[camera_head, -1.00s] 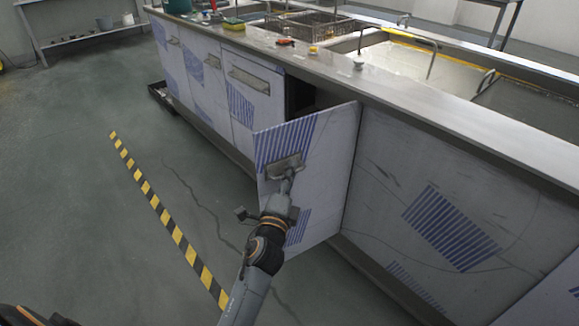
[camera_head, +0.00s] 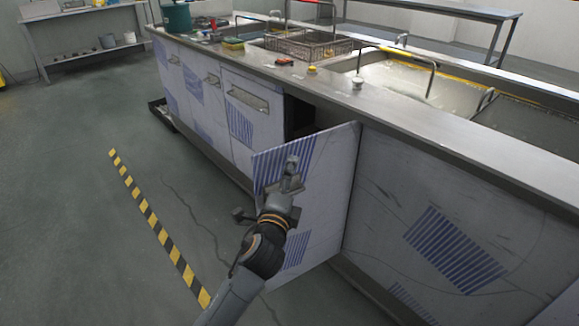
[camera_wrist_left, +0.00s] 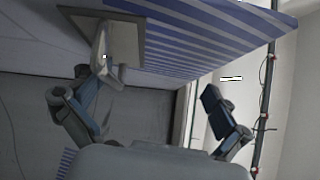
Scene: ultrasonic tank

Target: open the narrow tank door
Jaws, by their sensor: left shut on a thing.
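The narrow tank door (camera_head: 325,175) is a pale panel with blue stripes. It stands ajar, swung out from the front of the tank bench, with a dark gap (camera_head: 299,117) behind its upper edge. My left gripper (camera_head: 290,177) is at the door's upper outer part, shut on the door handle, which it mostly hides in the head view. My right gripper is not in view.
A closed door with a handle (camera_head: 247,98) is left of the opening. The bench top (camera_head: 450,145) carries a basket (camera_head: 308,46) and small items. Floor is clear left of the door, with a yellow-black tape line (camera_head: 160,232).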

